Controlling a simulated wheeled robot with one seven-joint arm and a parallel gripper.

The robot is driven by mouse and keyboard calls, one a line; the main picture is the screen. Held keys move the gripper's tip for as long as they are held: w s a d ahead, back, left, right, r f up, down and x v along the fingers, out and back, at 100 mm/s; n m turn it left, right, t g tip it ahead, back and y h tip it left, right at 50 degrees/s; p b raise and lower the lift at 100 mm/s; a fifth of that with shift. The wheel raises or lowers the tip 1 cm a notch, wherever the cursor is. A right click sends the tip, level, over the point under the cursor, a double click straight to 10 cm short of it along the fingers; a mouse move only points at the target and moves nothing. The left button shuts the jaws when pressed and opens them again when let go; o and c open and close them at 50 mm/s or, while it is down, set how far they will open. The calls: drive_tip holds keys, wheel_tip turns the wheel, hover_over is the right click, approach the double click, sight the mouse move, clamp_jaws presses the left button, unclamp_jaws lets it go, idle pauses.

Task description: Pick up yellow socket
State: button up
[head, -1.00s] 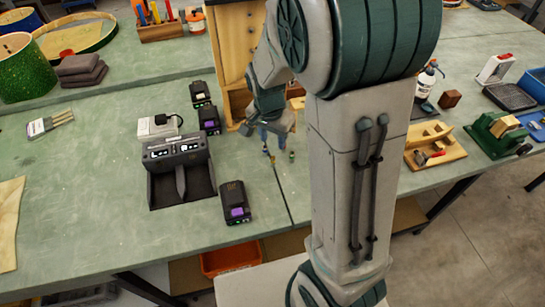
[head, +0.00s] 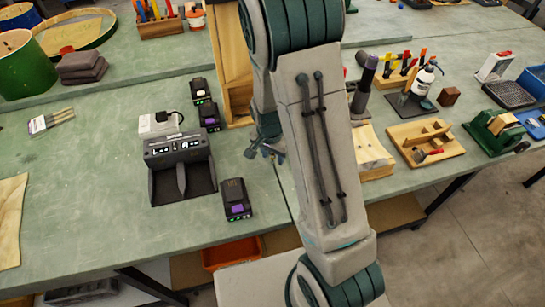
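My gripper (head: 272,152) is low over the green bench near its front edge, mostly hidden behind my own arm. Its fingers are small and dark here, and I cannot tell whether they are open or shut. I cannot make out a yellow socket for certain. Small parts show around the fingertips, too small and too covered to tell apart from the gripper. Whether anything is held cannot be seen.
A black charger (head: 180,165) and a battery pack (head: 236,199) stand left of my gripper. More battery packs (head: 209,116) lie behind them. A wooden cabinet (head: 232,60) rises behind my gripper. A wooden tray (head: 425,142) is to the right. The bench's left middle is mostly clear.

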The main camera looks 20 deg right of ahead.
drive_tip(key=shift+c, duration=0.2)
clamp_jaws()
drive_tip(key=shift+r, duration=0.1)
